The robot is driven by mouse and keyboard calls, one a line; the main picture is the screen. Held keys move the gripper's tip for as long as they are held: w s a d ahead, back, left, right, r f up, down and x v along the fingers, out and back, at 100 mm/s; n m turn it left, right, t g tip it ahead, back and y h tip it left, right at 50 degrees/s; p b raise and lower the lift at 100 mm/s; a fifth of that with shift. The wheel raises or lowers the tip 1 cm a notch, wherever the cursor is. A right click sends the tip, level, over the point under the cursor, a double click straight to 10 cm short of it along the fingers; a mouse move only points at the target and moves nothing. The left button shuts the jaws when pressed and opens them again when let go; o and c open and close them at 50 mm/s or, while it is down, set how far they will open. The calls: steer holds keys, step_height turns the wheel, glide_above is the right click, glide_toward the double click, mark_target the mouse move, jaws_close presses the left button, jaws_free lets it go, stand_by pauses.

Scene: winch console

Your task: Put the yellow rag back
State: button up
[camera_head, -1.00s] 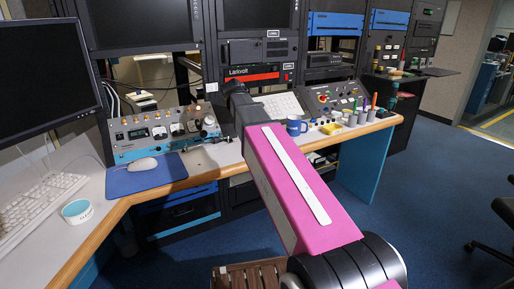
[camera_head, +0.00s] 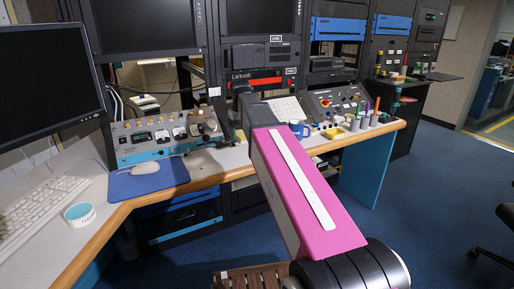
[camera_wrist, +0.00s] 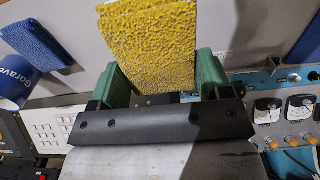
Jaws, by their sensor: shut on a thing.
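The yellow rag (camera_wrist: 150,45) is a rough, bumpy yellow slab in the wrist view, reaching from between the fingers to the top edge. My gripper (camera_wrist: 160,85) has green fingers, one at each side of the rag's near end, and is shut on it. In the head view my pink arm reaches over the desk to the console. My gripper and the rag are hidden there behind the arm's dark far end.
A blue mug (camera_head: 299,130) stands on the desk right of my arm; a blue cloth (camera_wrist: 38,40) lies near it in the wrist view. A gauge panel (camera_head: 165,135), mouse (camera_head: 145,168) on a blue pad and keyboard (camera_head: 45,205) are left. Several upright holders (camera_head: 372,118) stand right.

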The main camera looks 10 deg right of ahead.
steer(key=w+d+f, duration=0.1)
steer(key=w+d, duration=0.1)
steer(key=w+d+f, duration=0.1)
steer(key=d+f, duration=0.1)
steer(key=w+d+f, duration=0.2)
steer(key=d, duration=0.1)
steer(key=shift+w+d+f, duration=0.1)
steer(key=shift+w+f, duration=0.15)
steer(key=shift+w, duration=0.05)
steer(key=shift+f, duration=2)
steer(key=o, duration=0.8)
step_height(320, 180, up, 12)
steer(key=shift+r, duration=0.1)
